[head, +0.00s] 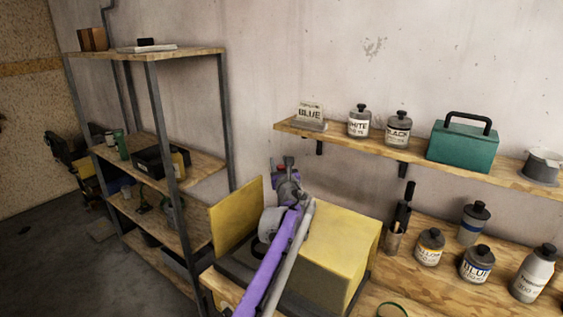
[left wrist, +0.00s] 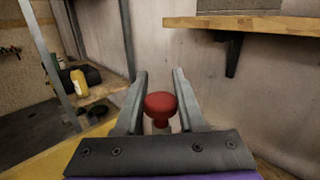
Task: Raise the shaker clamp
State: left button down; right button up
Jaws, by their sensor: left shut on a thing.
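The shaker is a yellow box (head: 345,245) on the wooden bench, with a yellow panel (head: 236,212) standing out at its left. My left arm comes up in front of it and hides part of it. My left gripper (head: 284,168) is above the top of the box. In the left wrist view, a round red knob (left wrist: 160,104) on a short stem sits between the two fingers (left wrist: 159,100), and the gripper is shut on it. The knob seems to be the clamp's handle; the rest of the clamp is hidden. My right gripper is out of view.
A wall shelf (head: 340,133) at the right holds labelled bottles and a green case (head: 462,146). A metal-framed shelf unit (head: 145,52) stands at the left.

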pick_arm(q)
jog(key=shift+s+a+r+n+t+p, duration=0.2)
jog(key=shift+s+a+n+t+p, duration=0.1)
jog(key=shift+s+a+n+t, duration=0.25)
jog(key=shift+s+a+f, duration=0.15)
jog(key=shift+s+a, duration=0.05)
jog(key=shift+s, duration=0.25)
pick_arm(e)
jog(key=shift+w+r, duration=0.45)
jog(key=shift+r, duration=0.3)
pick_arm(q)
jog(key=c, duration=0.5)
grip_release()
jog(key=b+v, duration=0.2)
jog(key=v, duration=0.9)
jog(key=shift+d, duration=0.15)
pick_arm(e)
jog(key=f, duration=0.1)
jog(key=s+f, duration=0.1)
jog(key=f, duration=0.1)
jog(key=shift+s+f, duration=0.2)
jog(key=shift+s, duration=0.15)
